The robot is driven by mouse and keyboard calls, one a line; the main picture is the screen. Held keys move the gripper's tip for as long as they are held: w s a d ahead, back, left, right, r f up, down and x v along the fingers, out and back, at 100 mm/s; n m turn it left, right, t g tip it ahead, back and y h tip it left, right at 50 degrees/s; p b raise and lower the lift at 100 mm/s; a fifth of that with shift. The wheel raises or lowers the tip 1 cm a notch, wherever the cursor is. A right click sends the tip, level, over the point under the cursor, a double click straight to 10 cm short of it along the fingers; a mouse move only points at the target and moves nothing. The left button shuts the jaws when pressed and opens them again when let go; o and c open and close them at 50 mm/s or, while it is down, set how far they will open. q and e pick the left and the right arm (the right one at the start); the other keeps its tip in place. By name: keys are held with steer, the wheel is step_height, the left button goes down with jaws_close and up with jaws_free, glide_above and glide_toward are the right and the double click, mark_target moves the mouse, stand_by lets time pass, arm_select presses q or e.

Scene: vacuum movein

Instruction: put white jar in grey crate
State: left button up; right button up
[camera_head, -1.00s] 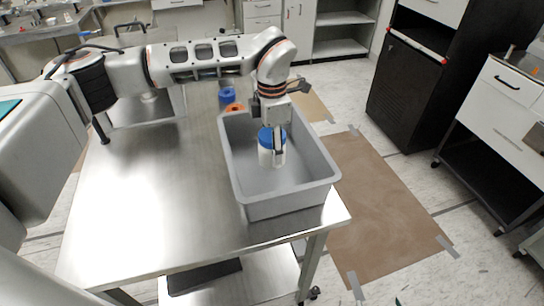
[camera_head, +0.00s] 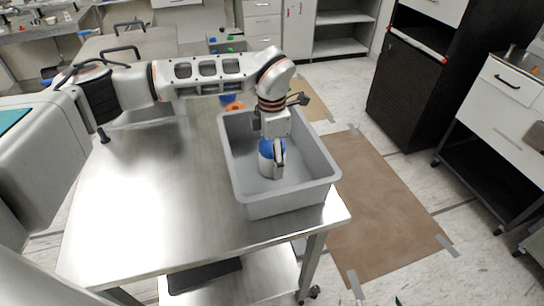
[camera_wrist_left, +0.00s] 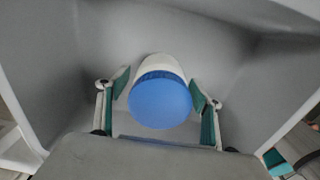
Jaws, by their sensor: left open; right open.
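The white jar (camera_head: 266,170) with a blue lid is inside the grey crate (camera_head: 287,207) on the metal table. It looks upright and appears to rest on the crate floor. My left gripper (camera_head: 273,158) reaches down into the crate over the jar. In the left wrist view, its two open fingers (camera_wrist_left: 160,95) stand on either side of the jar, with small gaps visible. The blue lid (camera_wrist_left: 160,101) faces the wrist camera, and the white body (camera_wrist_left: 160,65) shows behind it. The gripper hides part of the jar in the head view. My right gripper is not seen.
The crate's walls surround the jar and my left fingers. A blue item and an orange item (camera_head: 234,106) sit behind the crate, partly hidden by my arm. The steel table (camera_head: 150,210) is clear to the left of the crate.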

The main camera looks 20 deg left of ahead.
arm_select(q)
steer(key=shift+r, duration=0.15)
step_height(320, 180, up, 12)
steer(key=shift+r+b, duration=0.1)
steer(key=shift+b, duration=0.2)
steer(key=shift+s, duration=0.1)
stand_by(0.4)
